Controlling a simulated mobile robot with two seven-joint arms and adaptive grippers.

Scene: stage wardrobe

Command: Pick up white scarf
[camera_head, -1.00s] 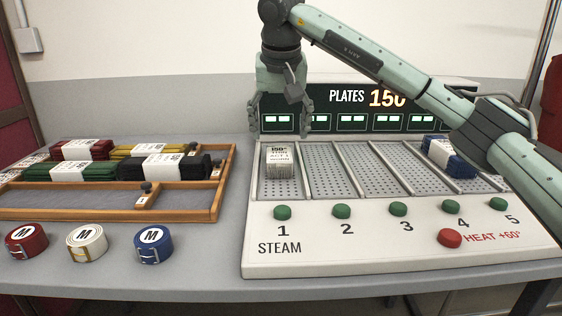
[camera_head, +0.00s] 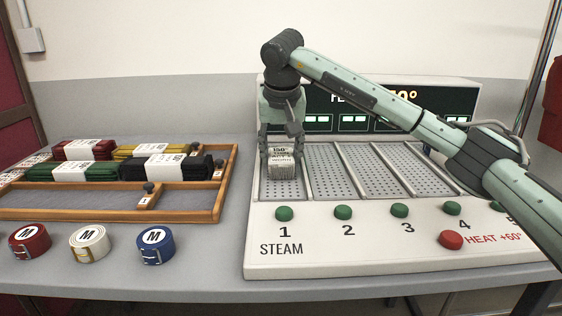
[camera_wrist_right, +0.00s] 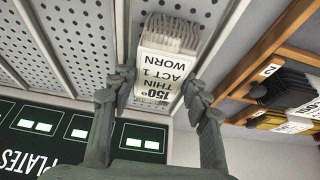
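The white scarf (camera_head: 284,171) lies folded on the first plate of the steam table, with a paper band around it. In the right wrist view the white scarf (camera_wrist_right: 173,33) shows its band reading 150°, THIN, ACT 1, WORN. My right gripper (camera_head: 281,150) is just above and behind it, pointing down. In the right wrist view my right gripper (camera_wrist_right: 160,88) is open, with its fingertips apart on either side of the band's near end. Whether they touch the scarf I cannot tell. My left gripper is not in view.
The steam table (camera_head: 400,246) has numbered plates, green buttons and a red heat button (camera_head: 451,240). A wooden tray (camera_head: 100,216) at left holds folded red, yellow, green and black scarves. Red, white and blue rolled belts (camera_head: 156,247) lie in front. My right arm covers the right-hand plates.

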